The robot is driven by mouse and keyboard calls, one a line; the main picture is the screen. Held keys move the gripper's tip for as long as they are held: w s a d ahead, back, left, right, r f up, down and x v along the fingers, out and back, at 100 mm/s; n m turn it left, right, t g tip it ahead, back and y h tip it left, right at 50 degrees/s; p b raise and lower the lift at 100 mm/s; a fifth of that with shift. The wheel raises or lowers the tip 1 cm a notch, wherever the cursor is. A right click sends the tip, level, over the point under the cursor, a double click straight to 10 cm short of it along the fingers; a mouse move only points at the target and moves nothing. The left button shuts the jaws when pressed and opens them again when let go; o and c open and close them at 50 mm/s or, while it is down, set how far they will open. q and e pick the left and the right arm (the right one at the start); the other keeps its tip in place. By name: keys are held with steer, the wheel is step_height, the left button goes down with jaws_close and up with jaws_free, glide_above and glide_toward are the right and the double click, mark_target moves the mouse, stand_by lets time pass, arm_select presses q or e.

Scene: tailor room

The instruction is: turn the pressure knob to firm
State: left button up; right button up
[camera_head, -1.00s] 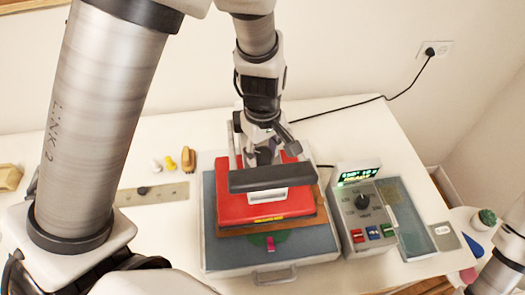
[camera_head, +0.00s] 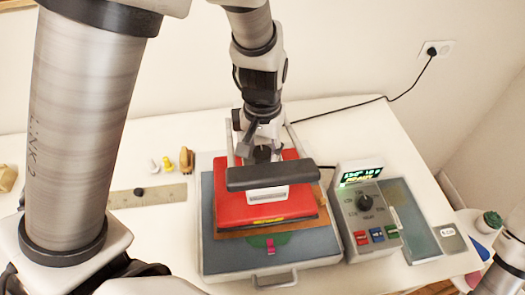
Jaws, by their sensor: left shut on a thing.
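The heat press has a red upper plate (camera_head: 262,206) over a blue-grey base (camera_head: 222,257). A dark handle bar (camera_head: 271,176) crosses its front. My left gripper (camera_head: 262,150) comes down from above, behind the bar, at the top of the press. It is shut on a dark knob there, the pressure knob by its place. The fingers and the bar hide most of the knob, and I cannot read its setting. My right gripper is out of view; only part of that arm shows at the lower right.
A control box (camera_head: 345,228) with a lit display (camera_head: 359,175), a black dial (camera_head: 365,202) and coloured buttons stands close right of the press. A ruler strip (camera_head: 160,194) and small items lie left. A green-capped bottle (camera_head: 491,221) is far right.

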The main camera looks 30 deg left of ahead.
arm_select(q)
steer(key=m+b, duration=0.1)
steer(key=m, duration=0.4)
steer(key=shift+s+f+m+b, duration=0.1)
steer(key=shift+f+m+b, duration=0.1)
steer(key=shift+m+b, duration=0.15)
steer(key=m+b, duration=0.2)
steer(key=m, duration=0.4)
steer(key=m+b, duration=0.2)
steer(key=m, duration=0.4)
steer(key=shift+m, duration=0.25)
steer(key=m+b, duration=0.1)
steer(key=m, duration=0.4)
steer(key=shift+r+m+b, duration=0.1)
steer(key=shift+m+b, duration=0.2)
steer(key=shift+b, duration=0.05)
steer(key=o, duration=1.1)
steer(key=shift+c, duration=0.2)
steer(key=shift+o, duration=0.5)
steer(key=shift+r, duration=0.1)
